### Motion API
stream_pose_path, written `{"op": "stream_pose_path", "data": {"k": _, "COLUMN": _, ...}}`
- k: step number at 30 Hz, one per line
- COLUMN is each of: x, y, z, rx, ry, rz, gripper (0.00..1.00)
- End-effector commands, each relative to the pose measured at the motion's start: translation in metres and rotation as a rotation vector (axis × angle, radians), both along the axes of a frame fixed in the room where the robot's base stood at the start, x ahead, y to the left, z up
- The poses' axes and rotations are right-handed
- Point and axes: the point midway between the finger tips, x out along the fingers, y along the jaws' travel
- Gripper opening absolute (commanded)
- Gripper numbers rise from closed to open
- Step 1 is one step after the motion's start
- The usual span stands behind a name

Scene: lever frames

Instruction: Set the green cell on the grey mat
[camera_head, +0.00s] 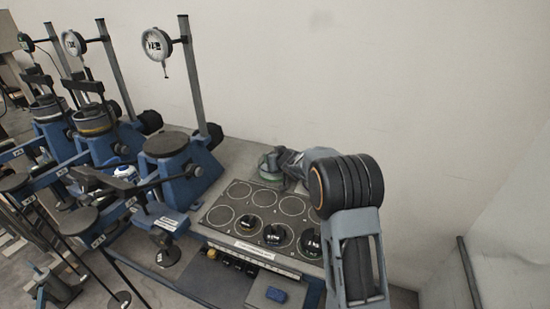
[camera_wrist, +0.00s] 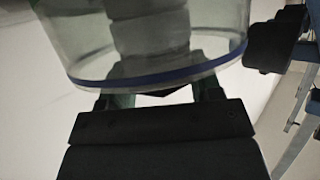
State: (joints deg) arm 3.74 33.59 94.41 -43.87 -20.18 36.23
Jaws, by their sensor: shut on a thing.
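My gripper (camera_head: 287,163) is at the back of the bench, behind the circle-marked plate, shut on the green cell (camera_head: 268,165). In the head view the cell is a small greenish round shape at the gripper's left, partly covered by it. In the wrist view the held cell (camera_wrist: 160,68) is a clear cylinder with grey parts inside and a blue band near its lower edge; a little green shows at its side. It fills the space beyond my fingers (camera_wrist: 165,95). I cannot tell whether its base touches the bench. I cannot pick out a separate grey mat with certainty.
A grey plate (camera_head: 229,190) with ringed circles holds several dark labelled weights (camera_head: 275,235). Blue lever frames with dial gauges (camera_head: 156,44) and posts crowd the left. A wall rises close behind the bench.

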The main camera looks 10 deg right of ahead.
Motion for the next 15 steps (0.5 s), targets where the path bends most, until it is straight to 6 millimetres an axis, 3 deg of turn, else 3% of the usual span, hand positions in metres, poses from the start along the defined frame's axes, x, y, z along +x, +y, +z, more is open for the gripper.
{"op": "stream_pose_path", "data": {"k": 15, "x": 0.0, "y": 0.0, "z": -0.014, "rx": -0.001, "ry": 0.002, "rz": 0.001, "gripper": 0.02}}
